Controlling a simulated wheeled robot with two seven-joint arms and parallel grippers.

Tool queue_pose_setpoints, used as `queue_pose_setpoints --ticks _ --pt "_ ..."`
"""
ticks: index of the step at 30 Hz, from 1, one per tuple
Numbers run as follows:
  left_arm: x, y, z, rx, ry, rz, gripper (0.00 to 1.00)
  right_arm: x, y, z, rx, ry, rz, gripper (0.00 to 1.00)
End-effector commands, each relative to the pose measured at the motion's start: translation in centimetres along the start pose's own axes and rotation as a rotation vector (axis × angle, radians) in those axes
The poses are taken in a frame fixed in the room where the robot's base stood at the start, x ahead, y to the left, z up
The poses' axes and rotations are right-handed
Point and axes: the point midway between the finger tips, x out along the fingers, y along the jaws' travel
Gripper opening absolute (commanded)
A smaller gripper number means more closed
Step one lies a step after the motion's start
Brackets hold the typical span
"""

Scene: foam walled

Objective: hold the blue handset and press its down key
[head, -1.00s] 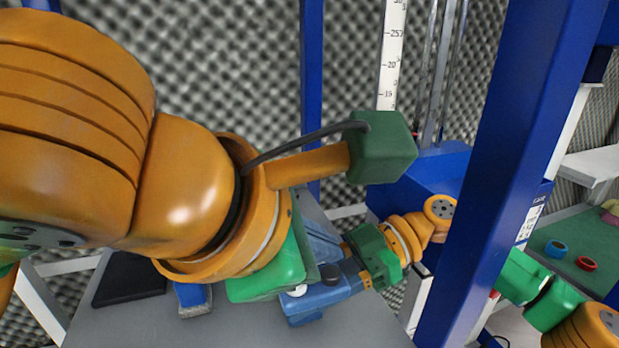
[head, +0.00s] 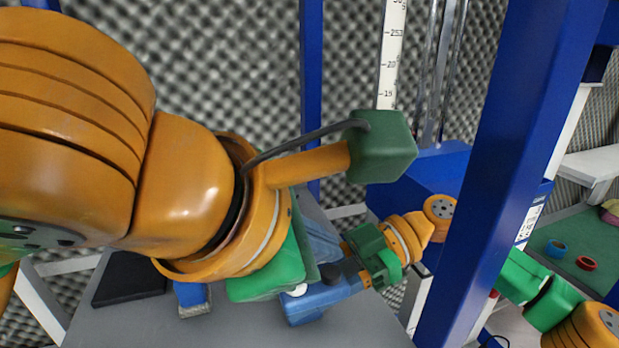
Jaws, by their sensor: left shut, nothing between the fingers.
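The blue handset (head: 322,299) is low in the middle of the head view, over the grey table, partly covered by my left gripper. A dark round part and a small white knob show by it; I cannot tell which is the down key. My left gripper (head: 290,275) comes from the left above the handset. Its green body shows, its fingertips are mostly hidden, and it is shut and empty. I cannot tell whether it touches a key. My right gripper (head: 357,265), smaller and partly behind the blue post, has its fingers around the handset's right end and appears shut on it.
A blue post (head: 505,130) stands in front of my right arm. The grey table (head: 235,325) bears a black pad (head: 130,279) and a small blue piece (head: 191,294) at left.

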Motion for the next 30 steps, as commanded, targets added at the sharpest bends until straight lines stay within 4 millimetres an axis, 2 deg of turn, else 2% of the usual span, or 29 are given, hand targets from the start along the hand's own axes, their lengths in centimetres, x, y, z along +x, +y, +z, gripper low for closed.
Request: queue_pose_setpoints --ticks 30 --pt "0.53 -0.47 -0.41 0.000 0.000 0.000 0.00 -0.01 0.00 -0.04 0.000 0.001 0.000 0.00"
